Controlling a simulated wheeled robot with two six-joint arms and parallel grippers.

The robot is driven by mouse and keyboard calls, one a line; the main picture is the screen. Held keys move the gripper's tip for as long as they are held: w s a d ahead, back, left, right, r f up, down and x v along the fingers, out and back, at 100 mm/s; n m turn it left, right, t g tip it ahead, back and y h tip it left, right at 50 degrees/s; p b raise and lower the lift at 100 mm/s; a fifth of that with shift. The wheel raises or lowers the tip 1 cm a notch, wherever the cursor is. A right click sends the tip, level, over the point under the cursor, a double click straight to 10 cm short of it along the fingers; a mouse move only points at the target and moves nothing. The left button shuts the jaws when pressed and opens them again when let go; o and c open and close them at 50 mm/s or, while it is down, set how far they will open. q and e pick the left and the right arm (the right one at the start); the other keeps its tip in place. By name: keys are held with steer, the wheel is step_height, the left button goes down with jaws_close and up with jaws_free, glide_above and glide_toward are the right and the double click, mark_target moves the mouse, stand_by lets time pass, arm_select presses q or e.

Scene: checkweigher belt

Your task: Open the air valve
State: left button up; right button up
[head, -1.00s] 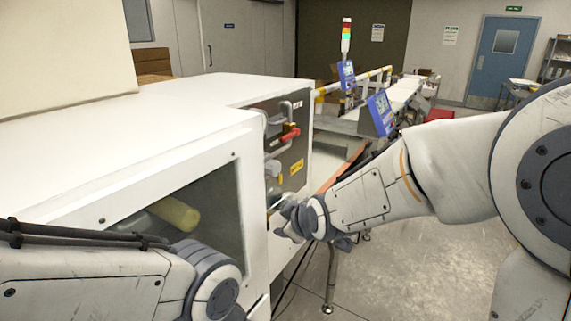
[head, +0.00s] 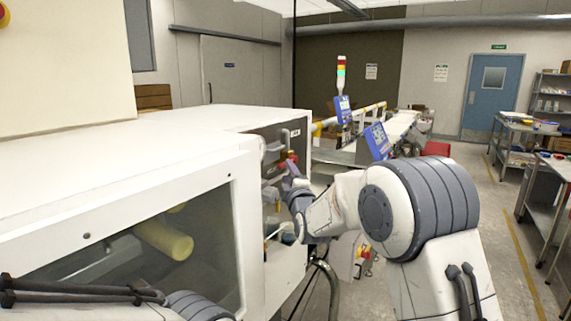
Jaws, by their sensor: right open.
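The air valve's red handle (head: 291,157) shows in the head view on the dark side panel of the white machine, below a grey pipe bend. My right gripper (head: 287,174) is open and close to the panel, just below the red handle. It hides part of the valve, and I cannot tell whether it touches the handle. My left arm shows only at the bottom left edge, and its gripper is out of view.
The white machine (head: 150,135) fills the left side, with a window showing a yellow roller (head: 163,239). Behind the valve panel are a conveyor with blue screens (head: 377,141) and a signal tower (head: 340,75). Metal tables (head: 515,140) stand at right. The floor between is open.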

mark_target(285, 166)
steer(key=shift+w+a+r+p, duration=0.15)
steer(key=shift+w+p, duration=0.1)
steer(key=shift+w, duration=0.8)
steer(key=shift+w+a+r+p, duration=0.15)
steer(key=shift+w+p, duration=0.1)
steer(key=shift+w, duration=0.75)
jaws_close()
